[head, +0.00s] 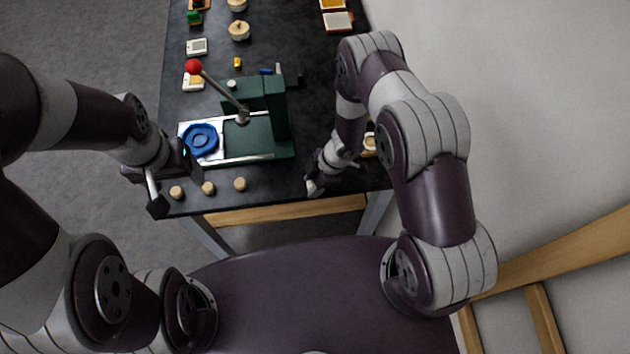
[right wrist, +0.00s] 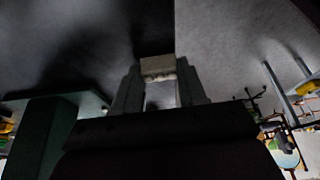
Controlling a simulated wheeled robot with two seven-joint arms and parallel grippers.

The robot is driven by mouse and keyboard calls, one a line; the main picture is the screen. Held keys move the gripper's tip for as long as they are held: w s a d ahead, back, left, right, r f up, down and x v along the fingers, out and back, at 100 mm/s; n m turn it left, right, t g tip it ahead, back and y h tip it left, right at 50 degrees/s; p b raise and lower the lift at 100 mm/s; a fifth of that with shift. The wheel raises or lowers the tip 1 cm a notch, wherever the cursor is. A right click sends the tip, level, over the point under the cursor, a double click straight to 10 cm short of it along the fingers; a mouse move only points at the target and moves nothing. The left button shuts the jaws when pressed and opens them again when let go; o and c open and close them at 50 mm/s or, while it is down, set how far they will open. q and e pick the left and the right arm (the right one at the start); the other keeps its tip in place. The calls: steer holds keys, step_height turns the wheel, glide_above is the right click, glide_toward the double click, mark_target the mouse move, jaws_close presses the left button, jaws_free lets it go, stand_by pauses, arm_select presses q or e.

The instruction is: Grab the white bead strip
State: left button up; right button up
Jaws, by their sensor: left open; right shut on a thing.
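The white bead strip (right wrist: 158,69) shows in the right wrist view as a short pale piece with a beaded lower edge. It sits between the two fingertips of my right gripper (right wrist: 158,88), which is shut on it. In the head view my right gripper (head: 316,188) is low at the front right of the dark table, and the strip is too small to make out there. My left gripper (head: 170,190) is open and empty at the table's front left edge, left of the press.
A green press (head: 270,110) with a red-knobbed lever stands on the dark table (head: 300,45). A blue round piece (head: 201,140) lies on its white plate. Several small wooden pegs (head: 239,184) stand along the front edge. The table between press and right arm is clear.

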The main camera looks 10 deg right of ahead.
steer(key=shift+s, duration=0.2)
steer(key=shift+w, duration=0.15)
steer(key=o, duration=1.1)
steer(key=shift+d+r, duration=0.15)
steer(key=shift+r, duration=0.25)
steer(key=v, duration=1.1)
steer(key=shift+r, duration=0.4)
steer(key=shift+d, duration=0.1)
